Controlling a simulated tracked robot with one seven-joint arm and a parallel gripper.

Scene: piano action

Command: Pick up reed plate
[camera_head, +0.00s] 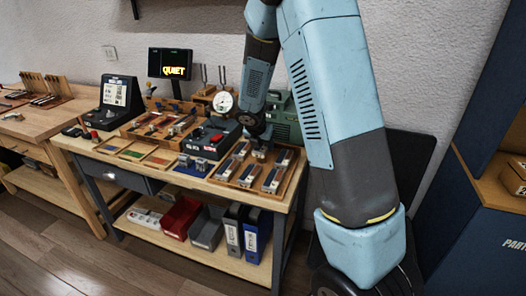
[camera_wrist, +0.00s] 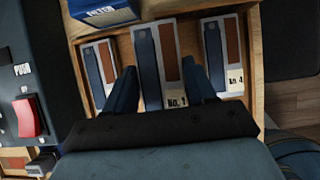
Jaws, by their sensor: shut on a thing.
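The reed plate marked No. 1 (camera_wrist: 170,55), light with a blue strip and a brown strip, is between my two fingers in the wrist view. My gripper (camera_wrist: 158,68) is shut on it, one dark blue finger at each side. The plate's lower end is hidden by my gripper's dark body. It looks larger than its neighbours, but I cannot tell whether it is clear of the tray floor. In the head view my gripper (camera_head: 262,151) is over the wooden tray (camera_head: 226,183) at the bench's right end.
Another plate (camera_wrist: 100,62) lies left of the held one, and a plate marked No. 4 (camera_wrist: 232,60) lies right. A blue labelled box (camera_wrist: 103,14) stands at the tray's far edge. A dark unit with a red button (camera_wrist: 29,117) is close at left.

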